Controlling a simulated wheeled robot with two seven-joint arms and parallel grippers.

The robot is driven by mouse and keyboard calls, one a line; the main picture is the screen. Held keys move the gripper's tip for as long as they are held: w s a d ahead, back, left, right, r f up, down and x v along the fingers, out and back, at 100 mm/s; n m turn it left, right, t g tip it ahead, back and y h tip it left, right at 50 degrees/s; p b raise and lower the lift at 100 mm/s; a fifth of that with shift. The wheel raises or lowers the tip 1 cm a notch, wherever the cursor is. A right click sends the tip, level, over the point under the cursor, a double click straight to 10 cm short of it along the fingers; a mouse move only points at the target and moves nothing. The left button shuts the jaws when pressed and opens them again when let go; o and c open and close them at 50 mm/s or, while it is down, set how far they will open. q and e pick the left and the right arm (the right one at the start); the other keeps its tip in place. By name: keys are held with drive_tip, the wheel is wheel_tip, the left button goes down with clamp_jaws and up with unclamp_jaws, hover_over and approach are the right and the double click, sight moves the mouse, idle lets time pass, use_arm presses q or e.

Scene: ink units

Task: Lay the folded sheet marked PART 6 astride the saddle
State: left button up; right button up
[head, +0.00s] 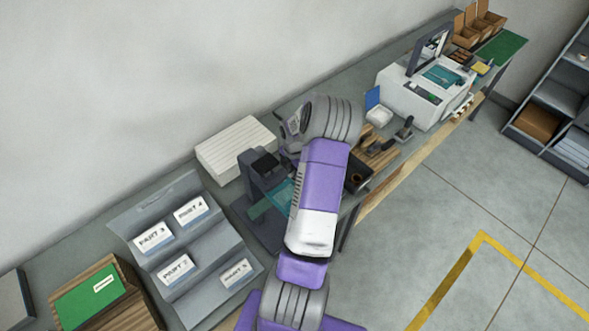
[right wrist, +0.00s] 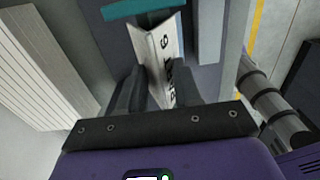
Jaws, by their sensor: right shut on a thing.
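The folded sheet marked PART 6 (right wrist: 168,62) is between the fingers of my right gripper (right wrist: 148,88) in the right wrist view. Its two leaves spread in a narrow V, and the lettering shows on the right leaf. A teal bar (right wrist: 143,9), which looks like the saddle, crosses the top of that view, just beyond the sheet; I see no clear contact. In the head view the teal saddle (head: 277,198) shows on the dark stitching unit, partly hidden by my right arm. The sheet cannot be made out there. My left gripper is not in view.
A white ribbed box (head: 237,148) stands behind the dark unit (head: 257,164). A grey rack (head: 190,250) at the left holds several PART sheets, beside a green-topped wooden block (head: 90,298). A dark tray (head: 357,180) and a white printer (head: 425,95) stand to the right.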

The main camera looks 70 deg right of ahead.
drive_tip(key=shift+f, duration=0.4)
idle(0.4)
drive_tip(key=o, duration=1.1)
drive_tip(key=shift+r, duration=0.1)
wheel_tip(320, 180, up, 3)
drive_tip(key=p, duration=0.3)
drive_tip(key=shift+f, duration=0.2)
drive_tip(key=shift+r+p, duration=0.7)
drive_tip(key=shift+r, duration=1.9)
